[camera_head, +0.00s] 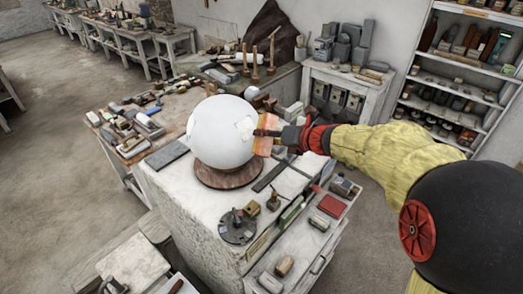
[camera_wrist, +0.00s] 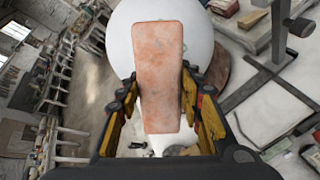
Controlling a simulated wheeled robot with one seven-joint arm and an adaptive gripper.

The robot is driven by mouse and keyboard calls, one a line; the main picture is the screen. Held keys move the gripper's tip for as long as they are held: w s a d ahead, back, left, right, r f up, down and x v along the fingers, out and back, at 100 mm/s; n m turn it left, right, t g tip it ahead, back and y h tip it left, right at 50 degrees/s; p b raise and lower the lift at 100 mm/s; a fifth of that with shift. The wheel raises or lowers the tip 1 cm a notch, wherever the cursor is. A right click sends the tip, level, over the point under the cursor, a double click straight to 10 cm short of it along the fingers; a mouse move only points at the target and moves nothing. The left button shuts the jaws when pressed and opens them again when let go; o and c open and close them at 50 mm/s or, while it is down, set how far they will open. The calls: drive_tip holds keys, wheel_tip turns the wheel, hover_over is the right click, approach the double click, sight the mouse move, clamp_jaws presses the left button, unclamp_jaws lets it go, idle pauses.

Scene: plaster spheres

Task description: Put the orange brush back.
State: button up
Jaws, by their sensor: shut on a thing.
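The orange brush (camera_wrist: 158,70) shows in the wrist view as a long, flat, pinkish-orange block. My gripper (camera_wrist: 158,92) is shut on it, with yellow-padded fingers on both sides. In the head view the brush (camera_head: 265,136) shows as an orange patch at my gripper (camera_head: 272,134), at the right side of the large white plaster sphere (camera_head: 219,135). A small white patch lies against the sphere there; I cannot tell what it is. The sphere rests on a round brown base (camera_head: 228,176). In the wrist view the brush hides part of the sphere (camera_wrist: 120,40). I cannot tell whether the brush touches it.
The white work stand (camera_head: 180,200) holds a grey slab (camera_head: 166,154), a dark round tool holder (camera_head: 238,230) and several small blocks. A cluttered table (camera_head: 110,125) stands behind it on the left. Shelves (camera_head: 470,70) stand at the right. The floor (camera_head: 45,190) at left is clear.

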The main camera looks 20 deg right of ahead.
drive_tip(key=shift+a+g, duration=0.1)
drive_tip(key=shift+g, duration=0.3)
drive_tip(key=shift+a+f+g+h+b, duration=0.3)
drive_tip(key=shift+f+g+h+b, duration=0.15)
drive_tip(key=shift+f+g+h, duration=0.1)
drive_tip(key=s+a+f+n+g+b, duration=0.1)
drive_tip(key=s+f+n+g+b, duration=0.15)
drive_tip(key=s+f, duration=0.7)
drive_tip(key=s+a+f+n+g+b, duration=0.1)
drive_tip(key=s+f+n+g, duration=0.4)
drive_tip(key=f, duration=0.8)
drive_tip(key=s+d+f+n+g+h, duration=0.1)
drive_tip(key=s+d+f+n+h, duration=0.1)
drive_tip(key=s, duration=0.6)
drive_tip(key=s+d+f+n+g+h, duration=0.1)
drive_tip(key=s+d+f+n+h, duration=0.2)
drive_tip(key=s+d+f, duration=0.3)
drive_tip(key=s+f+n, duration=0.1)
drive_tip(key=s, duration=0.1)
drive_tip(key=shift+s+f+b, duration=0.3)
drive_tip(key=shift+f+b, duration=0.05)
